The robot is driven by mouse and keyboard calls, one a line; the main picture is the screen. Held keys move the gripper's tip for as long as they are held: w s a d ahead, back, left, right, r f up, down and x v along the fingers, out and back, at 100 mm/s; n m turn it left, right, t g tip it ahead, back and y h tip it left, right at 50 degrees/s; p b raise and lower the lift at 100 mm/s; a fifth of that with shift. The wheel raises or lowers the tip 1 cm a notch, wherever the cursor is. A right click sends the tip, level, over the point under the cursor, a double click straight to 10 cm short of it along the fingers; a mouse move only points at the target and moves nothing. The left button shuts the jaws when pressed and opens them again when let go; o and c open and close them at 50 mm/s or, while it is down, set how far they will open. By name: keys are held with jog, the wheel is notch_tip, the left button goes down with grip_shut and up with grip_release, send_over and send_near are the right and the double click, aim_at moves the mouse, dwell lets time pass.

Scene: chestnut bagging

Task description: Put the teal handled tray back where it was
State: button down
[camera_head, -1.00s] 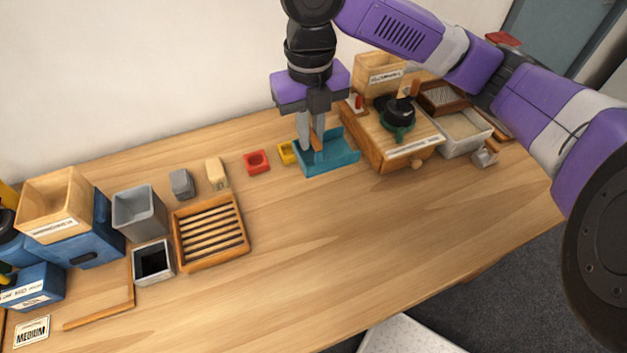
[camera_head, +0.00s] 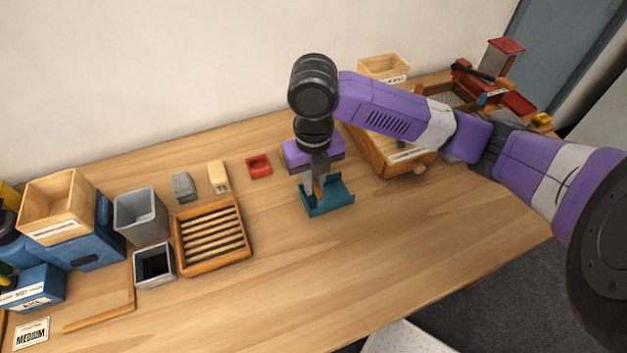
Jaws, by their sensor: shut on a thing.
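The teal handled tray (camera_head: 341,194) is near the middle of the table in the head view. It is a small open tray with raised ends and a brown upright handle. My gripper (camera_head: 314,188) points down into the tray and is shut on its handle. The fingers partly cover the handle and the tray's left side. The tray looks about level. I cannot tell whether its bottom touches the table or hangs just above it.
A red block (camera_head: 259,166) lies left of my gripper. A slatted wooden tray (camera_head: 243,260) and grey bins (camera_head: 141,216) stand further left. A wooden box (camera_head: 371,152) is at right, partly behind my arm. The front middle of the table (camera_head: 360,265) is clear.

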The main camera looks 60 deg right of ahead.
jog(key=shift+f, duration=0.15)
jog(key=c, duration=1.5)
grip_release()
jog(key=shift+o, duration=0.2)
